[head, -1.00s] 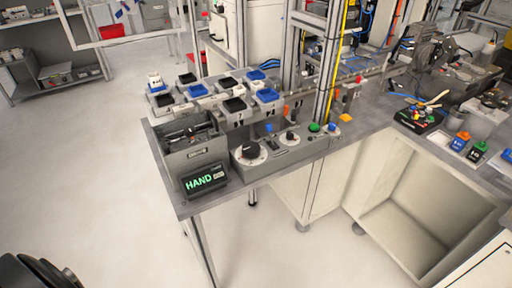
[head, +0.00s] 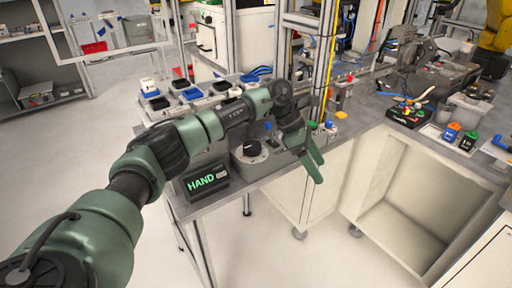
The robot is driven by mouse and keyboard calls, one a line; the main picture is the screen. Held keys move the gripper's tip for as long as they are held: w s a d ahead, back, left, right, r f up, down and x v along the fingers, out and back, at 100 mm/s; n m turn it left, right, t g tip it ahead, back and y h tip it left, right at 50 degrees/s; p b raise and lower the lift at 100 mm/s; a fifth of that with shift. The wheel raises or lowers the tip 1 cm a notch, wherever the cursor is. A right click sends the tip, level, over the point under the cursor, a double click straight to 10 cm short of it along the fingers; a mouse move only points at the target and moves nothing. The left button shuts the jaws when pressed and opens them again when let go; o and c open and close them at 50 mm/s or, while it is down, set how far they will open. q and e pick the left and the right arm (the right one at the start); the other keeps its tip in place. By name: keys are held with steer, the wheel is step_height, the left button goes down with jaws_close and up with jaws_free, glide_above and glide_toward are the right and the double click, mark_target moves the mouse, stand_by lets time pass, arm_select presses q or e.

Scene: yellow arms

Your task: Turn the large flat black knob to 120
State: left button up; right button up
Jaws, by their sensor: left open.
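The large black knob (head: 252,148) sits on a round white dial on the grey control panel at the bench's front edge. It shows just left of my left gripper and below my forearm. The dial's markings are too small to read. My left gripper (head: 319,169) is open and empty, its green fingers pointing down and right in front of the panel. The gripper appears apart from the knob. It hides the panel's middle, including a smaller knob there. My right gripper is not in view.
A display reading HAND (head: 206,180) stands left of the panel. Several black and blue bins (head: 192,94) stand behind my forearm. The floor in front of the bench is clear.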

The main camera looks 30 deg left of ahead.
mark_target(252, 145)
arm_select(q)
steer(key=a+r+y, duration=0.1)
steer(key=a+r, duration=0.1)
steer(key=a, duration=0.2)
steer(key=s+a+r+m+y, duration=0.1)
steer(key=a+r+y, duration=0.1)
steer(key=a, duration=0.2)
steer(key=a+r+y, duration=0.1)
steer(key=a+r, duration=0.1)
steer(key=a, duration=0.2)
steer(key=shift+s+a+r+m+y, duration=0.1)
steer(key=shift+s+m+y, duration=0.2)
steer(key=shift+y, duration=0.1)
steer(key=a+r, duration=0.1)
steer(key=a, duration=0.1)
steer(key=s+a+r+y, duration=0.1)
steer(key=a, duration=0.1)
steer(key=s+a+r+y, duration=0.1)
steer(key=a+r, duration=0.1)
steer(key=shift+s+a+g+b, duration=0.2)
steer(key=shift+a+g+b, duration=0.1)
steer(key=shift+g+b, duration=0.1)
steer(key=shift+a+f, duration=0.1)
steer(key=shift+f, duration=0.2)
step_height(252, 145, down, 7)
steer(key=shift+p, duration=0.3)
steer(key=c, duration=1.4)
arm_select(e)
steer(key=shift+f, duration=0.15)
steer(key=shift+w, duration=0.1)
